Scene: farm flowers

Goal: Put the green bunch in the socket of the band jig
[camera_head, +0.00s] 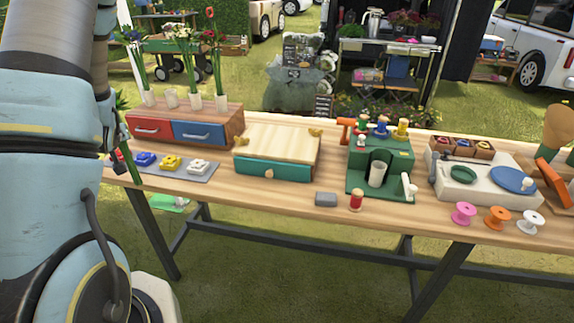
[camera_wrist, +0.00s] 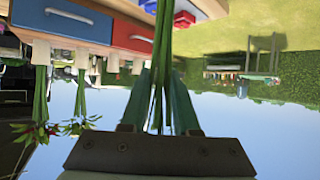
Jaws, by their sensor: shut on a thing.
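The green bunch (camera_head: 128,155) hangs upright at the left of the head view, beside my arm, in front of the drawer box's left end. In the wrist view, my gripper (camera_wrist: 160,85) is shut on the long stems of the green bunch (camera_wrist: 162,50). My arm hides most of the gripper in the head view. The band jig seems to be the green stand (camera_head: 368,185) at the middle right of the table, with a pale upright cup-like socket (camera_head: 377,174) in its front recess. The bunch is well left of the jig and apart from it.
A wooden box with red and blue drawers (camera_head: 205,131) carries several flower bunches in white holders.

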